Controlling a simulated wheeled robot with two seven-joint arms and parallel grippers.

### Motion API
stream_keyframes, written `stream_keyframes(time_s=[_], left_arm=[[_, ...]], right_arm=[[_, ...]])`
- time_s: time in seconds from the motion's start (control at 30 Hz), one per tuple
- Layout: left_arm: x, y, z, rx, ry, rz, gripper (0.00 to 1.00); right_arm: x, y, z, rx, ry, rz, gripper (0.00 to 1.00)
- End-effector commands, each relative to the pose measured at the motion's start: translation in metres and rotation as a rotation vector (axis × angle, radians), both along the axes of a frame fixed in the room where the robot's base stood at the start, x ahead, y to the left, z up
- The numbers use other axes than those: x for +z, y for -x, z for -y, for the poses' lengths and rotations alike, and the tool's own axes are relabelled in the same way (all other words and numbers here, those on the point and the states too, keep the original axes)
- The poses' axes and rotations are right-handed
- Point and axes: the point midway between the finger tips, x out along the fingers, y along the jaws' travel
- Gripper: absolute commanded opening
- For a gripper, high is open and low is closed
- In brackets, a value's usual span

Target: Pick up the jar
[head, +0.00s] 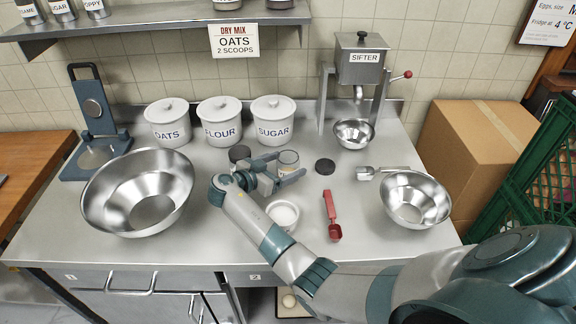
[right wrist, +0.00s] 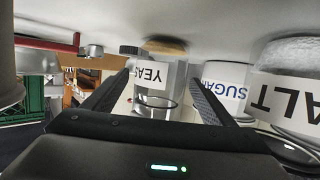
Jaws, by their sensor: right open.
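The jar (head: 289,157) is a small clear glass one standing on the steel worktop, in front of the sugar canister. In the right wrist view the jar (right wrist: 153,86) carries a white label starting "YEA". My right gripper (head: 288,168) is open, with its two fingers pointing at the jar. In the right wrist view the jar shows between the fingers of my right gripper (right wrist: 160,98), with no clear contact. In the head view the fingers partly hide its lower part. My left gripper is not in view.
A white bowl (head: 283,213) and red scoop (head: 332,215) are nearer. Canisters (head: 272,122) stand behind; steel bowls (head: 137,190) (head: 415,198) flank. The front worktop is mostly clear.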

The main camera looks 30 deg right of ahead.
Motion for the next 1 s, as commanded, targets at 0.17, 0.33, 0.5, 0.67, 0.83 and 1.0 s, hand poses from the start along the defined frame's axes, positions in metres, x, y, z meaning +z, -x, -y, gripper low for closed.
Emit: stream_keyframes(time_s=[0.17, 0.33, 0.5, 0.67, 0.83, 1.0], left_arm=[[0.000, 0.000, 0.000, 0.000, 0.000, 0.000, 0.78], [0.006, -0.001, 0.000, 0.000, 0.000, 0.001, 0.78], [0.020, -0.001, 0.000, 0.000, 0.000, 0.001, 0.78], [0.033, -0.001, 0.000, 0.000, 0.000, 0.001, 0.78], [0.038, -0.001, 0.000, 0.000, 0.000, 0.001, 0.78], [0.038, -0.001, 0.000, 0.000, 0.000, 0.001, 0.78]], right_arm=[[0.000, 0.000, 0.000, 0.000, 0.000, 0.000, 0.78], [0.002, -0.001, 0.005, 0.000, 0.001, -0.002, 0.78], [0.003, -0.004, 0.018, -0.001, 0.003, -0.003, 0.78], [-0.001, -0.007, 0.035, -0.002, 0.003, -0.002, 0.78], [-0.008, -0.010, 0.048, -0.001, 0.002, -0.002, 0.78], [-0.011, -0.011, 0.050, 0.000, 0.000, 0.000, 0.78]])
